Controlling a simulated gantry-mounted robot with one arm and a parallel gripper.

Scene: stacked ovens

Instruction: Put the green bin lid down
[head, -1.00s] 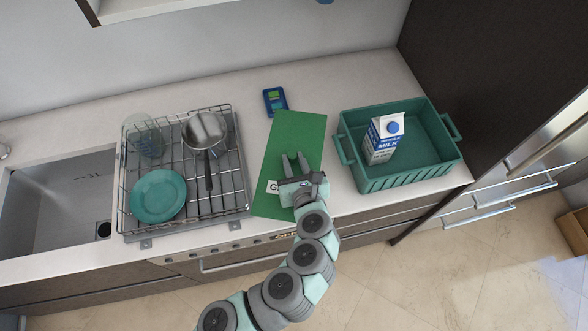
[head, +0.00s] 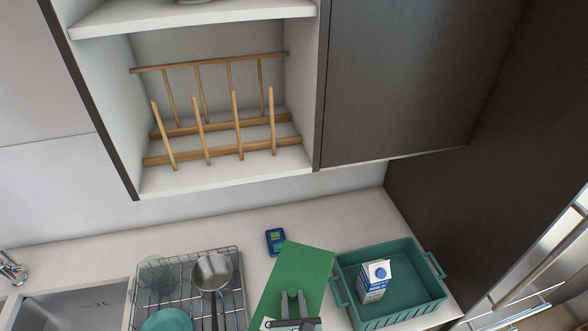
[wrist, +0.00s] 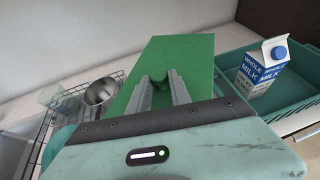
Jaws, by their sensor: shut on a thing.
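The green bin lid (head: 308,262) is a flat green rectangle over the counter between the dish rack and the bin. It also fills the middle of the wrist view (wrist: 190,52). My gripper (head: 292,295) is at the lid's near part, its two fingers shut on a small dark green grip on the lid, seen between the fingertips in the wrist view (wrist: 160,84). I cannot tell whether the lid touches the counter.
The green bin (head: 410,292) stands just right of the lid with a milk carton (head: 374,284) inside. A wire rack (head: 230,260) holding a pan (head: 213,270), a glass and a teal plate is left. A blue device (head: 276,241) lies behind. An open cabinet with a wooden plate rack (head: 238,122) hangs above.

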